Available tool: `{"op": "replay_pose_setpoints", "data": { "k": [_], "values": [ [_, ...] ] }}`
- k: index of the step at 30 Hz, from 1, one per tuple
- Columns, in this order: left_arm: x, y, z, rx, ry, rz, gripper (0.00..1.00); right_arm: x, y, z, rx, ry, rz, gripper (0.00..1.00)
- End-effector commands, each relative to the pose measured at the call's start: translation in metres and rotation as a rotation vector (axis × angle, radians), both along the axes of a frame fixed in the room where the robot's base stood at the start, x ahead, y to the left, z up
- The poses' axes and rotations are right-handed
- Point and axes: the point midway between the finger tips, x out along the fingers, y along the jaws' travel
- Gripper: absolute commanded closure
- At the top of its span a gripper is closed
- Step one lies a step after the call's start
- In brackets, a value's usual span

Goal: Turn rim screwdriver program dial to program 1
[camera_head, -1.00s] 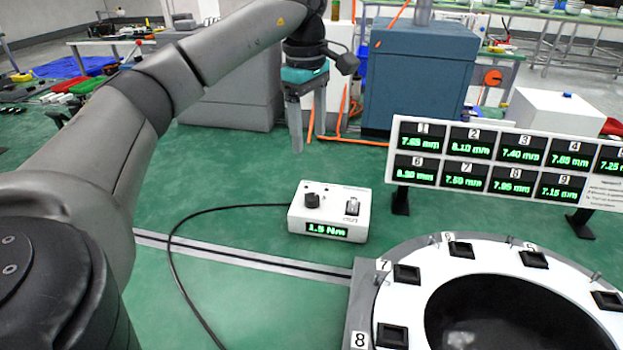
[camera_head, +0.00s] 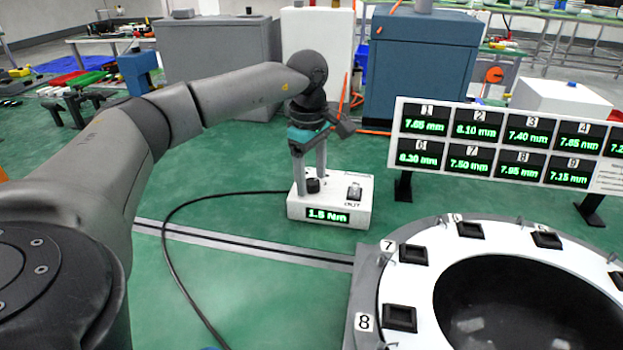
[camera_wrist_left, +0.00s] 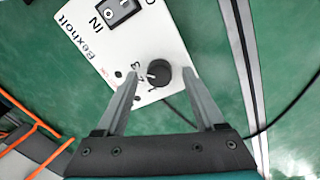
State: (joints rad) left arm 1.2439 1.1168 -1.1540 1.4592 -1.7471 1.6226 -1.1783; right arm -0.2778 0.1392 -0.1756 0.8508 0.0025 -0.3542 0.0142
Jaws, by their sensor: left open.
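The white screwdriver controller box (camera_head: 345,208) stands on the green floor in the head view, its green display reading 1.5 Nm. Its round black program dial (camera_head: 313,186) sits on the top face at the left. In the left wrist view the dial (camera_wrist_left: 158,73) shows a pale pointer mark, with small printed marks beside it. My left gripper (camera_head: 310,188) points down over the dial. In the left wrist view its two open fingers (camera_wrist_left: 161,82) stand on either side of the dial, with gaps visible. Whether they are down at dial height is hard to tell. My right gripper is out of view.
A black cable (camera_head: 190,210) curves over the floor. A display board (camera_head: 500,145) with sizes in mm stands to the right, behind a white ring fixture (camera_head: 400,275) with black sockets.

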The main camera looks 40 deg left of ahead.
Motion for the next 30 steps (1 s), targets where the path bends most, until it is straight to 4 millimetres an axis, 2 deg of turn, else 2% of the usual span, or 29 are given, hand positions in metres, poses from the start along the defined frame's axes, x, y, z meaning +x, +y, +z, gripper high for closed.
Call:
{"op": "replay_pose_setpoints", "data": {
  "k": [11, 30],
  "values": [
    [0.0003, -0.0001, -0.0031, 0.0, 0.0, 0.0, 0.3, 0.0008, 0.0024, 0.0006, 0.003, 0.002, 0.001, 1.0],
    [0.0003, -0.0003, -0.0028, 0.0, 0.0, -0.001, 1.0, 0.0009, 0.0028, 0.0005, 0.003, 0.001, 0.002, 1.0]
  ]
}}
